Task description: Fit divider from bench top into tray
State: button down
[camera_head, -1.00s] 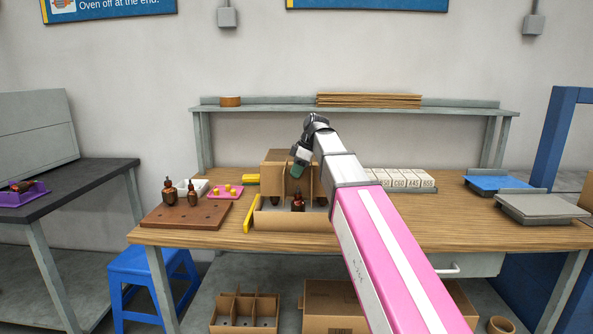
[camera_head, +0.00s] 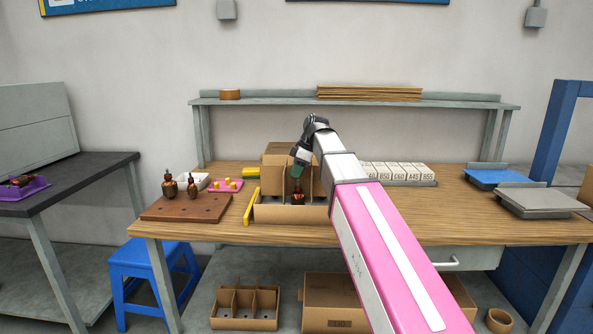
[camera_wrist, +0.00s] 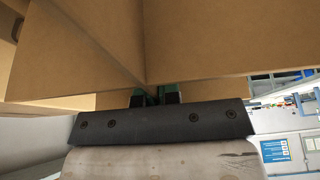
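The divider (camera_head: 276,169) is a set of crossed brown cardboard panels. It stands upright at the back of the open cardboard tray (camera_head: 290,214) on the bench top; I cannot tell whether it is inside the tray or above it. It fills the upper part of the wrist view (camera_wrist: 215,40). My gripper (camera_head: 299,165) is at the divider's top, its green fingertips (camera_wrist: 157,97) close together on a panel near the crossing. The contact is partly hidden by the panels. A dark copper armature (camera_head: 297,196) stands at the tray, in front of the divider.
A yellow bar (camera_head: 251,207) lies left of the tray, beside a brown board (camera_head: 187,208) with two armatures. A pink tray (camera_head: 226,186) is behind. Labelled white boxes (camera_head: 400,173) stand right of my arm. A divided carton (camera_head: 245,307) sits below the bench.

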jog(key=shift+f, duration=0.2)
jog(key=c, duration=1.2)
grip_release()
jog(key=shift+c, duration=0.2)
jog(key=shift+r, duration=0.1)
jog(key=v, duration=1)
jog(key=shift+d+r, duration=0.25)
